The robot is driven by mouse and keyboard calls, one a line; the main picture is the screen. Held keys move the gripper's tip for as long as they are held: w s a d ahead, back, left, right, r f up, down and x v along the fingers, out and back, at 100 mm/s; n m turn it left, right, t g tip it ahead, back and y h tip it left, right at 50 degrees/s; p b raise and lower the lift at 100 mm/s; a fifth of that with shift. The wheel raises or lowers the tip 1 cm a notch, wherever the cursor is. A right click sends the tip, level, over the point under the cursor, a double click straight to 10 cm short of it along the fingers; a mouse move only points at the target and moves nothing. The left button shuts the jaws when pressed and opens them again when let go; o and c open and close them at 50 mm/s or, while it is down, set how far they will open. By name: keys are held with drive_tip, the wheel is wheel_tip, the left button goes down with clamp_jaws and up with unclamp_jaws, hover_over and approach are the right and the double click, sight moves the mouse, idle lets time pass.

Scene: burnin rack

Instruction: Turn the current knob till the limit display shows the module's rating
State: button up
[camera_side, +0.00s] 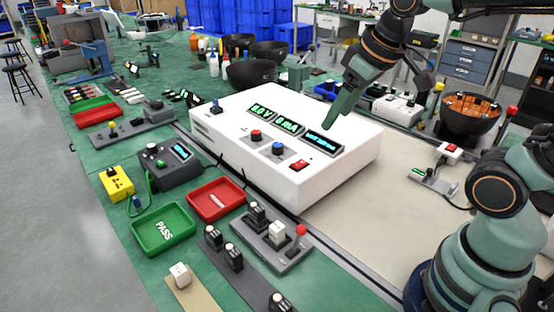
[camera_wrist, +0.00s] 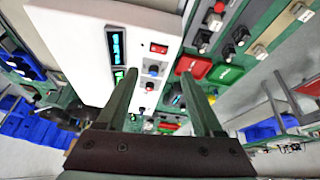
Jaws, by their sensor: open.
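The white power supply (camera_side: 345,150) stands on the bench with its sloped panel up. Its green voltage display (camera_side: 261,111) reads about 5.0 V or 0.0 V, too small to be sure. The green current display (camera_side: 287,123) seems to read 0 mA. A cyan display (camera_side: 321,140) beside them has unreadable text. A blue knob (camera_side: 278,148) and a red knob (camera_side: 256,135) sit below the displays; both also show in the wrist view, the blue knob (camera_wrist: 153,70) between my fingers' lines of sight. My gripper (camera_side: 332,116) is open and empty above the panel, apart from the knobs.
A red rocker switch (camera_side: 299,165) is at the panel's near right. In front are a red tray (camera_side: 240,208), a green PASS tray (camera_side: 139,236) and a grey fixture (camera_side: 272,258) with a red-topped lever. A bowl (camera_side: 466,126) stands at right. Bare beige bench lies right of the supply.

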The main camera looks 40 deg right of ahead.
drive_tip(key=shift+s+f+m+t, duration=0.2)
drive_tip(key=shift+s+f+m, duration=0.15)
drive_tip(key=shift+s+f, duration=0.25)
drive_tip(key=shift+s+f+m+t, duration=0.2)
drive_tip(key=shift+s+f+m, duration=0.15)
drive_tip(key=shift+s, duration=0.3)
